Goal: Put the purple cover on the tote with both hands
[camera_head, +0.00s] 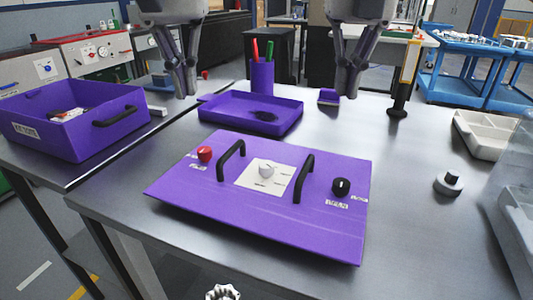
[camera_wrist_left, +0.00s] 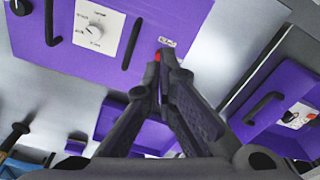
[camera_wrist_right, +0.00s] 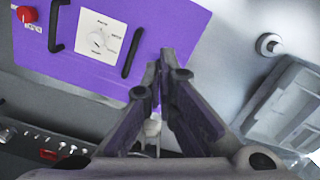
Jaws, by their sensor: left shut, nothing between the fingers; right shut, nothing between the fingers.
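The purple cover (camera_head: 230,198) lies flat on the metal table, with two black handles, a red knob, a black knob and a white dial label on top. The left handle (camera_head: 231,159) and right handle (camera_head: 304,178) stand up from it. The open purple tote (camera_head: 58,140) stands at the far left with small items inside; it also shows in the left wrist view (camera_wrist_left: 262,120). My left gripper (camera_head: 188,94) is shut and empty, above and behind the cover's left side. My right gripper (camera_head: 346,94) is shut and empty, above and behind the cover's right side.
A shallow purple tray (camera_head: 222,117) with a dark item and a purple pen cup (camera_head: 262,78) stand behind the cover. A black post (camera_head: 398,108), a round grey part (camera_head: 448,184) and pale trays (camera_head: 485,135) are at the right. Bare table surrounds the cover's right side.

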